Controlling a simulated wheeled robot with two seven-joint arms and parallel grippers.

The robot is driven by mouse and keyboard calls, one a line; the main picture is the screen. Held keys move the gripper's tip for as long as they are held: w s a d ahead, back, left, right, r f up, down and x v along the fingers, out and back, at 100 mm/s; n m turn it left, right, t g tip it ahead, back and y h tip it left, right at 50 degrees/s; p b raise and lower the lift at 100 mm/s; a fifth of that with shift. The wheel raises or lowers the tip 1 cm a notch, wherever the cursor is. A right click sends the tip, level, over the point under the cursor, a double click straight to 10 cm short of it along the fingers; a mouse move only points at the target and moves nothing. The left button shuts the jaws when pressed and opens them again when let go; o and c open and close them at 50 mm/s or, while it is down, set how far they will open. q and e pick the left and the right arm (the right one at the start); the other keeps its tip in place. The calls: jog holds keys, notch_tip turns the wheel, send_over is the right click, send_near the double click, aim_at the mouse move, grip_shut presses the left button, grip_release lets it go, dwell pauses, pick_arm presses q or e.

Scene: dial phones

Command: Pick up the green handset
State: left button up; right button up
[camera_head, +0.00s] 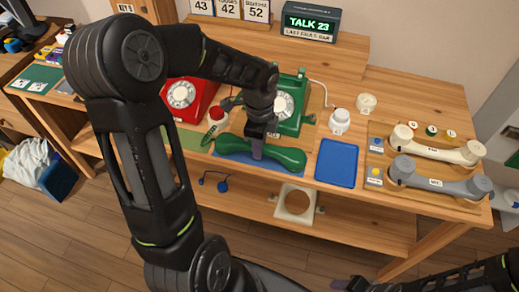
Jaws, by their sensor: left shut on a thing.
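The green handset (284,158) lies lengthwise over a blue mat near the front edge of the wooden table, in front of the green dial phone (290,103). My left gripper (257,153) points down and is shut around the handset's grip, left of its middle. The fingertips are partly hidden by the handset. I cannot tell whether the handset touches the mat. My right arm comes in at the lower right, and the tip of my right gripper (345,284) shows low in front of the table; its jaw opening is not clear.
A red dial phone (188,97) stands left of the green one. A blue tray (337,163) lies to the right. A cream handset (437,147) and a grey handset (437,180) rest on a wooden board at the right. A display box (311,22) stands on the back shelf.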

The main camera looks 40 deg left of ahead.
pick_arm(q)
grip_shut()
dwell(0.3)
notch_tip(320, 180, up, 10)
jog(key=shift+r, duration=0.1)
dwell(0.4)
dwell(0.5)
